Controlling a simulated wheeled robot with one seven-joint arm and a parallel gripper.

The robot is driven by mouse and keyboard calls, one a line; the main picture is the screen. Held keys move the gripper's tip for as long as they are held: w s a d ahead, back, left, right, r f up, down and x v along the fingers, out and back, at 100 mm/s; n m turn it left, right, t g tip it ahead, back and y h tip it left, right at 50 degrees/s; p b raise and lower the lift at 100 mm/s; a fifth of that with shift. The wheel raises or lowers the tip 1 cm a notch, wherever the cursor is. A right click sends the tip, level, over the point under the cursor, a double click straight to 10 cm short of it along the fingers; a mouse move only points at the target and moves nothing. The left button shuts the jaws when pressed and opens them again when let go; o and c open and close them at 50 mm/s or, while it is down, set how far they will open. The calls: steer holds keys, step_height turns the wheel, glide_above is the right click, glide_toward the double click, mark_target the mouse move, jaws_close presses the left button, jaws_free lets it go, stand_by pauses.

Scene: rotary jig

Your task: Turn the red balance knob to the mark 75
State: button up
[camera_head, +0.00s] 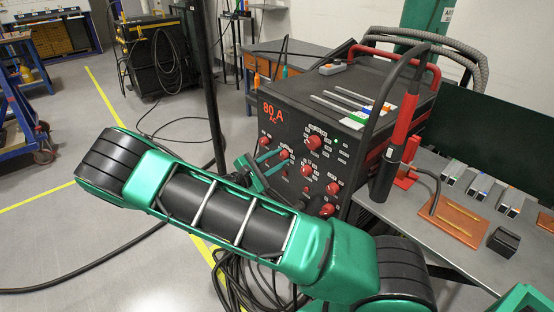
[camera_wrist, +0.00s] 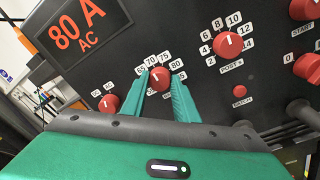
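The red balance knob (camera_wrist: 160,74) is on the dark front panel of the welding machine (camera_head: 349,98), with the marks 65, 70, 75 and 80 around its top. Its pale pointer line tilts up and left, roughly towards 70; the exact reading is hard to tell. In the head view my gripper (camera_head: 283,156) reaches the panel from the left.
Other red knobs stand close by: a post knob (camera_wrist: 228,44) at the upper right and one at the left (camera_wrist: 108,103). A small red switch button (camera_wrist: 239,90) sits lower right. A grey bench (camera_head: 440,210) stands right of the machine; a cable coil (camera_head: 245,285) lies on the floor.

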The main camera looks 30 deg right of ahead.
steer(key=shift+r+m, duration=0.1)
steer(key=shift+m, duration=0.2)
steer(key=m, duration=0.3)
steer(key=shift+a, duration=0.1)
steer(key=m, duration=0.4)
steer(key=shift+f, duration=0.2)
steer(key=shift+m, duration=0.4)
steer(key=o, duration=1)
steer(key=shift+a, duration=0.1)
steer(key=shift+o, duration=0.3)
